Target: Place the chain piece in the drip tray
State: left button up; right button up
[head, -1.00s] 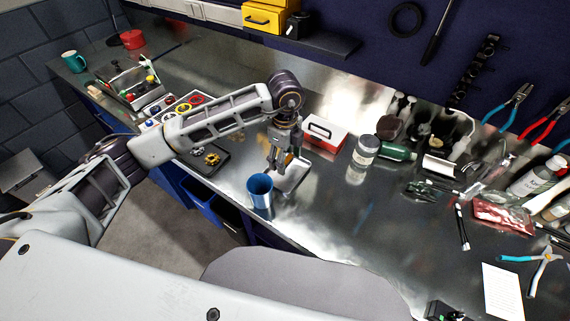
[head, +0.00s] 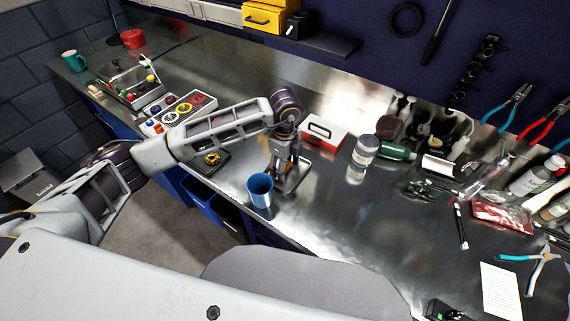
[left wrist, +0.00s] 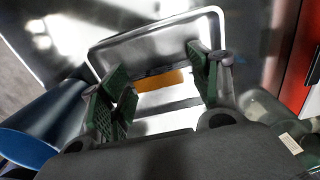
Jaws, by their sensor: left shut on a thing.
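My left gripper (head: 282,176) points down over the silver drip tray (head: 303,175), beside a blue cup. In the left wrist view, the gripper (left wrist: 160,85) has its green-padded fingers on both sides of an orange-brown chain piece (left wrist: 160,80) and is shut on it. The tray (left wrist: 150,38) lies under and beyond the fingers there, its raised rim showing at the far side. Whether the piece touches the tray floor I cannot tell. My right gripper is not in view.
The blue cup (head: 260,189) stands close to the tray's left, near the bench edge. A red and white box (head: 324,134) sits behind the tray. A dark tray with a gear (head: 212,158) lies left.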

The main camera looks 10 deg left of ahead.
pick_arm(q)
jog(key=shift+f, duration=0.2)
jog(key=o, duration=1.1)
jog(key=shift+c, duration=0.2)
jog(key=shift+r, duration=0.2)
notch_tip(320, 180, up, 12)
jog(key=b, duration=0.1)
dwell(0.6)
